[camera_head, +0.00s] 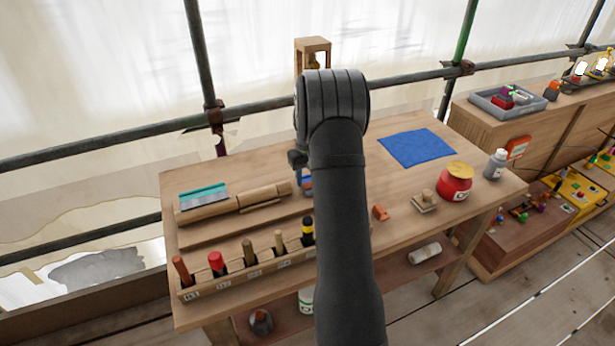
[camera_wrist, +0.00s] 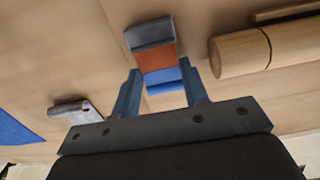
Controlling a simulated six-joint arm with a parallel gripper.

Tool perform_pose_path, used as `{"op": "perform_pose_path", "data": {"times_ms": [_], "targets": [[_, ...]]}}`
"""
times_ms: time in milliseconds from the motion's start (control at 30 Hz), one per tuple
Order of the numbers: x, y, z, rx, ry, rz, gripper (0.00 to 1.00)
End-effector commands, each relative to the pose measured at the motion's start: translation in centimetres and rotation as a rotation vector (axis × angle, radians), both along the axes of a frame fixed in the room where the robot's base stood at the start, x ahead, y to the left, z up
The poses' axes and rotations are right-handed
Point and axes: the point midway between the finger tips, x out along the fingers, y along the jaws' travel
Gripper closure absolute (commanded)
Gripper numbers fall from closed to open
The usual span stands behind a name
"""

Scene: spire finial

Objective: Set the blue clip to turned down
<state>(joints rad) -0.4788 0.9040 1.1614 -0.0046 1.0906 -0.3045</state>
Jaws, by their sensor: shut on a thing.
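The blue clip (camera_wrist: 163,80) shows in the wrist view between the two fingers of my gripper (camera_wrist: 160,88), which are shut on it. An orange band and a grey block lie just beyond its blue part, in line with it. In the head view the clip (camera_head: 307,184) shows only as a small blue and orange patch at the bench, beside my gripper (camera_head: 299,165). My arm hides much of it there, and I cannot tell which way the clip is turned.
A wooden cylinder (camera_wrist: 240,52) lies close right of my gripper in the wrist view, and a small grey piece (camera_wrist: 75,112) lies left. On the bench are a tool rack (camera_head: 232,268), a blue cloth (camera_head: 417,148) and a red jar (camera_head: 454,184). Bench right of my arm is partly clear.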

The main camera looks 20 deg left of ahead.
Motion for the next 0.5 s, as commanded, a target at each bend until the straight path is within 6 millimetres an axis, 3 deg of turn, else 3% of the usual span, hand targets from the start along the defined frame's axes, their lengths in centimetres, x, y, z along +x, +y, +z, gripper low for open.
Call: {"op": "perform_pose_path", "data": {"times_ms": [500], "targets": [[0.22,0.24,-0.36,-0.086,0.086,0.0,0.82]]}}
